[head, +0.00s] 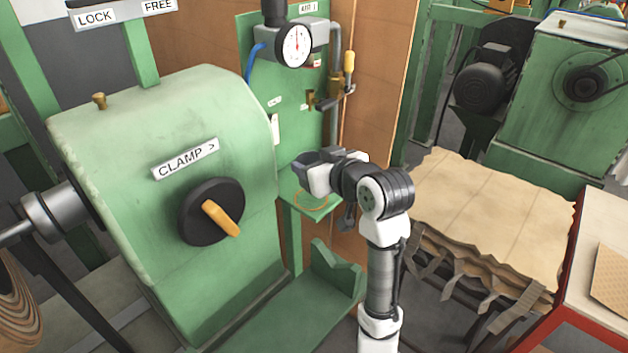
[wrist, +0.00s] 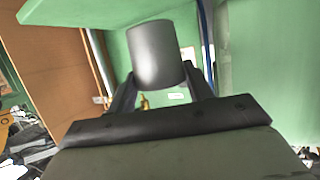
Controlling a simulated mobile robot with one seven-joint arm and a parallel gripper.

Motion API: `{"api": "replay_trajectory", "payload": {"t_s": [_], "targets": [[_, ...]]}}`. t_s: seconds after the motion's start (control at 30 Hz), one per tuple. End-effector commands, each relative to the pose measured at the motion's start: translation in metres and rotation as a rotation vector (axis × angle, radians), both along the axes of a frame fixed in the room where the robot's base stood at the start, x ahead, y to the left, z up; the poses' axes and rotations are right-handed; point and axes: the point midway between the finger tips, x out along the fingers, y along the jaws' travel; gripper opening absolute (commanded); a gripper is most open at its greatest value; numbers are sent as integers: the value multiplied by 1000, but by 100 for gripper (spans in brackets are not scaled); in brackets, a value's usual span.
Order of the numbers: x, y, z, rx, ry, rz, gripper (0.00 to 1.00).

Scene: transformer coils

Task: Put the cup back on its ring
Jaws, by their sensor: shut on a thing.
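The cup (wrist: 157,55) is a plain dark grey cylinder, held between the two dark fingers of my gripper (wrist: 160,82) in the wrist view. In the head view the cup (head: 306,158) shows only as a dark rim, partly hidden by my gripper (head: 314,170). An orange ring (head: 311,201) is marked on a small green shelf (head: 325,209) fixed to the green panel. The cup and gripper are above the shelf, near the ring's upper side in the picture. The shelf also shows along the top of the wrist view (wrist: 95,12). I cannot tell the gap between cup and shelf.
The green clamp housing (head: 165,130) with its black and orange knob (head: 212,212) stands close on the left. A dial gauge (head: 295,45) and pipework are on the panel above. A paper-covered bench (head: 490,215) is on the right.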

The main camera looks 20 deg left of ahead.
Motion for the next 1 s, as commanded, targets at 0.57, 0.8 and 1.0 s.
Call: {"api": "replay_trajectory", "payload": {"t_s": [0.57,0.8,1.0], "targets": [[0,0,-43,0,0,-1,25],[0,0,-46,0,0,0,54],[0,0,-46,0,0,0,73]]}}
